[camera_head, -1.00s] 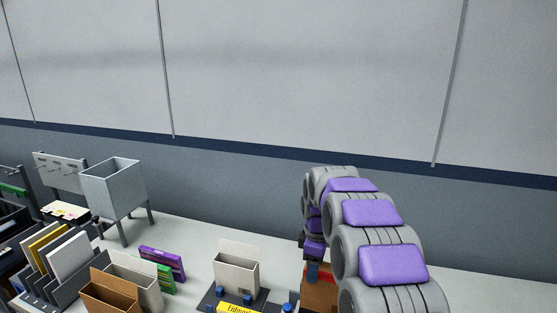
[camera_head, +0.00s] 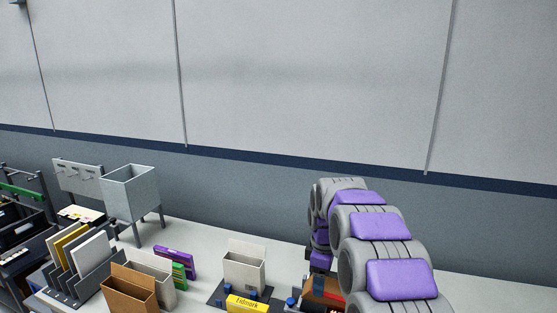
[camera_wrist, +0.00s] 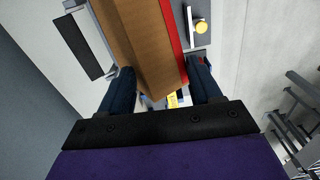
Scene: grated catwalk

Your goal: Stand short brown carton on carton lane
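A brown carton with a red edge (camera_wrist: 150,45) is between the two fingers of my gripper (camera_wrist: 163,88) in the wrist view, with a finger against each side. It also shows in the head view (camera_head: 322,291), low and partly hidden by my arm. A second brown carton (camera_head: 132,292), open at the top, stands at the lower left. A dark plate with blue posts (camera_head: 216,296), which looks like the carton lane, lies on the bench. A white open carton (camera_head: 244,272) stands at that plate. Whether the held carton touches the plate is unclear.
A yellow box (camera_head: 247,304) lies in front of the white carton. Purple (camera_head: 175,262) and green (camera_head: 180,277) boxes, a rack of upright panels (camera_head: 90,255) and a grey bin on legs (camera_head: 130,190) are to the left. Bare bench (camera_head: 205,240) lies behind the white carton.

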